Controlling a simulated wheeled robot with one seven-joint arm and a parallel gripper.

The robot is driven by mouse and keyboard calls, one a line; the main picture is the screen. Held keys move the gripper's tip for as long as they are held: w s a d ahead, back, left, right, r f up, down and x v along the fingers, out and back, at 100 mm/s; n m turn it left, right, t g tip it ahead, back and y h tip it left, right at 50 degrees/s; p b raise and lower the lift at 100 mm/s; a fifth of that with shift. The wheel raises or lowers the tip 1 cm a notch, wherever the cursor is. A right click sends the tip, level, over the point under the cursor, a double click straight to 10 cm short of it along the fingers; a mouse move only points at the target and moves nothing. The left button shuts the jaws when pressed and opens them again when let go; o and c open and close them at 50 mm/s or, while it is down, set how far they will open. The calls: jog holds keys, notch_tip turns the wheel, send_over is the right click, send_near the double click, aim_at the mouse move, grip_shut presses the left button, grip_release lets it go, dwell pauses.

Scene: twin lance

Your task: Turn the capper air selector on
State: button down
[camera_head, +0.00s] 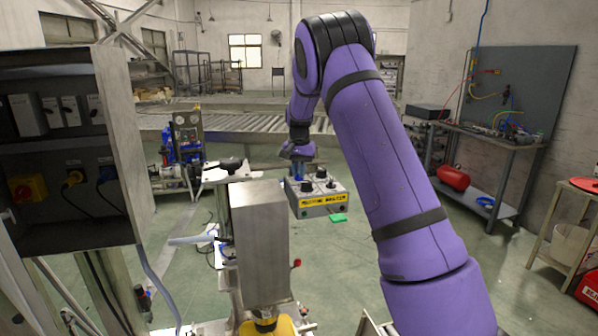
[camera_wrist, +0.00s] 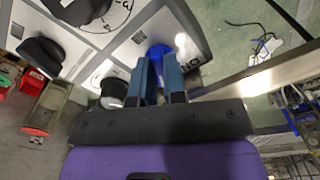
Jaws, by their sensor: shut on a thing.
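A grey control box (camera_head: 322,207) with a yellow label strip and black knobs stands beyond the steel post in the head view. My gripper (camera_head: 297,176) reaches down to the box's left end. In the wrist view my gripper (camera_wrist: 158,66) has its two blue fingers closed around a small bright blue knob (camera_wrist: 158,50) on the panel (camera_wrist: 125,52). The fingers partly hide the knob, so its pointing direction cannot be told. Dark letters, partly covered, stand right of it. I cannot read a name that marks this knob as the capper air selector.
Black knobs (camera_wrist: 78,8) and (camera_wrist: 42,54) sit on the same panel. A steel post (camera_head: 260,235) stands in front of the box in the head view, with an open electrical cabinet (camera_head: 128,140) at left. A workbench (camera_head: 490,140) stands at right.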

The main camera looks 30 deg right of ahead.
jog(key=shift+n, duration=0.3)
jog(key=n, duration=1.1)
jog(key=shift+n, duration=0.3)
dwell(0.4)
jog(key=c, duration=1.2)
grip_release()
notch_tip(320, 180, up, 11)
jog(key=shift+f, duration=0.1)
